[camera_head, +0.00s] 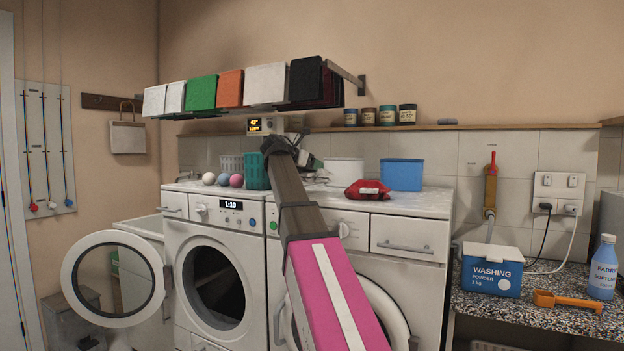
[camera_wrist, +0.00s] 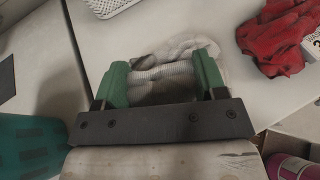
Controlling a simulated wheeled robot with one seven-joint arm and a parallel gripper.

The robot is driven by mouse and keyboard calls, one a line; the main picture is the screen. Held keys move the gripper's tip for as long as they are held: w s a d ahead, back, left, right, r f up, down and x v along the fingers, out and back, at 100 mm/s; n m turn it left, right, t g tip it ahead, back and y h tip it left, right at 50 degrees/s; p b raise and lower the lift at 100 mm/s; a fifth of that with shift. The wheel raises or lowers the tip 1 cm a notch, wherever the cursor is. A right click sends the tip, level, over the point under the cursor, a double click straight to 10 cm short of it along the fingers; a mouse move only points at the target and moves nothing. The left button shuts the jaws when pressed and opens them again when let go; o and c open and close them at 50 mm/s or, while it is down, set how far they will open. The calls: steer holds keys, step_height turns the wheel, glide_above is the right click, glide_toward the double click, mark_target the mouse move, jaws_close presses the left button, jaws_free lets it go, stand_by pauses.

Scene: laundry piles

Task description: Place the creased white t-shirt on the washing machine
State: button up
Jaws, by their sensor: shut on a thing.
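My gripper (camera_wrist: 160,72) has its green fingers closed around a bunched, creased white-grey cloth (camera_wrist: 176,52), which looks like the white t-shirt. The cloth is at or just above the white machine top (camera_wrist: 130,32); I cannot tell if it touches. In the head view my gripper (camera_head: 309,163) is over the back of the machine tops, partly hidden by my arm. The left washing machine (camera_head: 181,240) has its round door open and its display lit. The right washing machine (camera_head: 428,275) stands beside it, its front partly covered by my arm.
A red cloth (camera_head: 367,190) lies right of my gripper, with a blue bin (camera_head: 402,175) and a white tub (camera_head: 346,171) behind. A teal basket (camera_head: 257,171) and several balls (camera_head: 223,179) stand left. A shelf of folded cloths (camera_head: 266,84) hangs above.

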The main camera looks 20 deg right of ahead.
step_height(320, 180, down, 4)
steer(key=shift+f, duration=0.1)
stand_by(0.4)
steer(key=o, duration=1)
steer(key=v, duration=1.2)
